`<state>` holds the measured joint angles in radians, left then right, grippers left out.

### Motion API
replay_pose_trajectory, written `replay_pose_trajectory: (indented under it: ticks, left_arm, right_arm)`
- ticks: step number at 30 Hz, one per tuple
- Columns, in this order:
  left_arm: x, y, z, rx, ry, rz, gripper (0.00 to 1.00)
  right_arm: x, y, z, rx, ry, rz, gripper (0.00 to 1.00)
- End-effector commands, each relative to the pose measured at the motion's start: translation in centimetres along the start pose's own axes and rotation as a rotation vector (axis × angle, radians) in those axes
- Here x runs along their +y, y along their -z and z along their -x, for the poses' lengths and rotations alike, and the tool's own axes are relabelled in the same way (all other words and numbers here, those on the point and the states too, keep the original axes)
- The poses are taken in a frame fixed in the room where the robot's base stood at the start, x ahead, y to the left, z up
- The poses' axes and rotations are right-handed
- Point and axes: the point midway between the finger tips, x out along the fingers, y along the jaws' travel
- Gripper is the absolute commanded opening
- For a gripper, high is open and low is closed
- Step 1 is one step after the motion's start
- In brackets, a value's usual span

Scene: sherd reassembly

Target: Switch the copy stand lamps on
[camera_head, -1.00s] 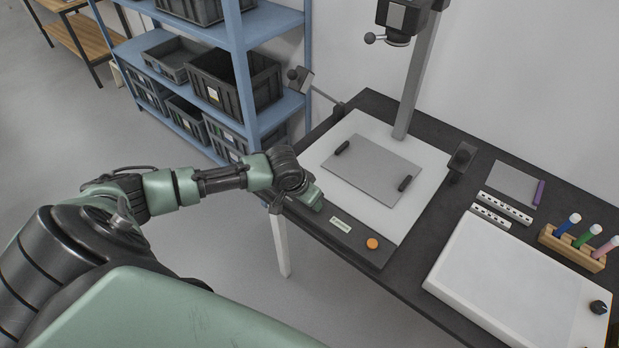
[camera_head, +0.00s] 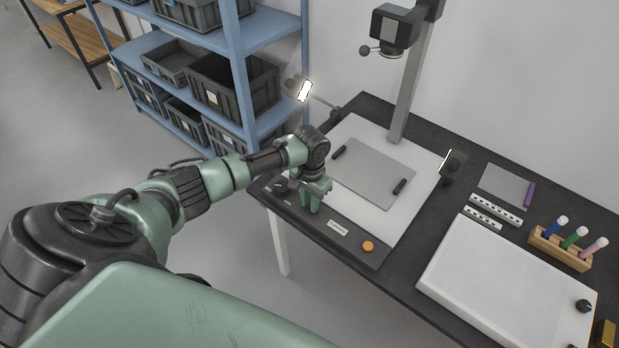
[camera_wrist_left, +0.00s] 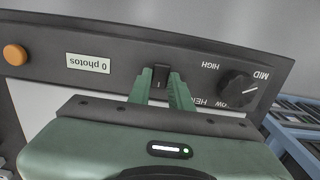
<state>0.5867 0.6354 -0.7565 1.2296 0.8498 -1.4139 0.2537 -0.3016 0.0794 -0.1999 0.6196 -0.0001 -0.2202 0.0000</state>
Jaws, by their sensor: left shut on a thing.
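The copy stand's dark control panel (camera_head: 357,250) runs along the front of its white base board (camera_head: 420,208). The left lamp (camera_head: 304,91) and right lamp (camera_head: 445,158) both show bright white faces. My left gripper (camera_head: 312,207) points down at the panel. In the left wrist view its fingers (camera_wrist_left: 160,88) stand either side of the small black rocker switch (camera_wrist_left: 160,76) and are shut on it. The switch is hidden behind the fingers in the head view. A dial (camera_wrist_left: 238,89) marked with MID and HIGH sits beside it. My right gripper is not in view.
An orange button (camera_head: 367,246) and a "0 photos" display (camera_wrist_left: 88,63) are on the panel. A grey plate (camera_head: 372,172) lies on the board, under the camera (camera_head: 393,28). A white light box (camera_head: 505,280) and pen rack (camera_head: 560,250) stand right. Blue shelving (camera_head: 232,60) stands left.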

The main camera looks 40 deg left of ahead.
Motion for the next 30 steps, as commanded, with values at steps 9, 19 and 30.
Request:
replay_pose_trajectory:
  ticks: [9,19,30]
  left_arm:
    - [-0.1,0.0,0.0,0.000,0.001,0.001,0.42]
    - [0.0,0.0,0.2,0.002,0.000,0.000,0.42]
    - [-0.1,0.1,5.6,0.006,0.002,-0.001,0.42]
  right_arm:
    - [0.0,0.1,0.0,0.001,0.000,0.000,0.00]
    - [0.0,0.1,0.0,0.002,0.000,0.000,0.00]
    - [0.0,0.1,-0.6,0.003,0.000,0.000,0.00]
